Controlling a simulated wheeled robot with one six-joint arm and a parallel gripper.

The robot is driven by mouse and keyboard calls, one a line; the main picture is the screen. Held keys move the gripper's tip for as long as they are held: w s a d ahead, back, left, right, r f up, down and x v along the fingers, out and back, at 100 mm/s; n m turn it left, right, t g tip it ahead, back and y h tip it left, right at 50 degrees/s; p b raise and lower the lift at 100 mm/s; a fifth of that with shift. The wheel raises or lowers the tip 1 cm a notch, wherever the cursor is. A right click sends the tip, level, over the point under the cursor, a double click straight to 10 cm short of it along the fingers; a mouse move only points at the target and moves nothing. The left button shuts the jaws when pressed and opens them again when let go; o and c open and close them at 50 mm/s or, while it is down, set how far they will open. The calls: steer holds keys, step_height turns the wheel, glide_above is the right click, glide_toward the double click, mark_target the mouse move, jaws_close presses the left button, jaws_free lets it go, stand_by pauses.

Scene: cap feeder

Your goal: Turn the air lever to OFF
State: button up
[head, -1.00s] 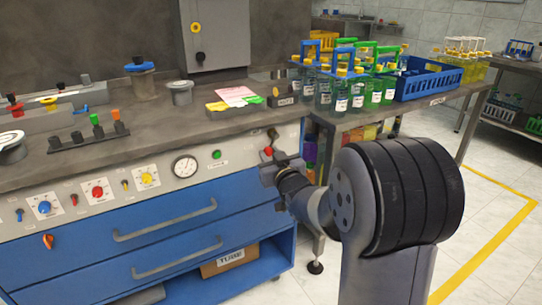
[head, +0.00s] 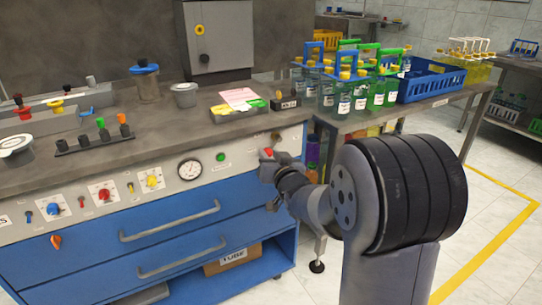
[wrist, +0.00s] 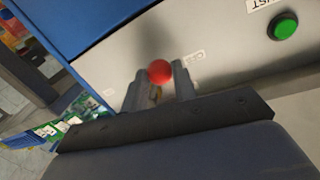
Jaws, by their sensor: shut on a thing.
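The air lever shows as a red ball knob (head: 268,152) at the right end of the grey front panel, right of the green button. It shows larger in the wrist view (wrist: 160,72), between the ends of my two fingers. My gripper (head: 267,163) is at the panel, just below the red knob in the head view. In the wrist view my gripper (wrist: 158,84) is shut on the lever.
A green button (head: 221,157) and a round gauge (head: 190,169) are on the panel left of the lever. Blue drawers (head: 170,229) with grey handles are below. A side table (head: 345,120) with bottles stands to the right.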

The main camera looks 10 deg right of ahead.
steer(key=o, duration=1)
steer(key=shift+s, duration=0.15)
steer(key=s, duration=0.3)
steer(key=s+d+p, duration=0.1)
steer(key=s, duration=0.6)
steer(key=shift+s+d+r+p, duration=0.25)
steer(key=shift+d+p, duration=0.05)
steer(key=shift+p, duration=0.1)
steer(key=shift+w, duration=0.1)
steer(key=w, duration=0.3)
steer(key=w+a+b, duration=0.1)
steer(key=w, duration=0.3)
steer(key=w+f+b, duration=0.1)
steer(key=w, duration=0.2)
steer(key=shift+w+a, duration=0.3)
steer(key=shift+w, duration=0.1)
steer(key=shift+d+n+b, duration=0.2)
steer(key=shift+n+b, duration=0.3)
steer(key=shift+n, duration=0.2)
steer(key=shift+r, duration=0.1)
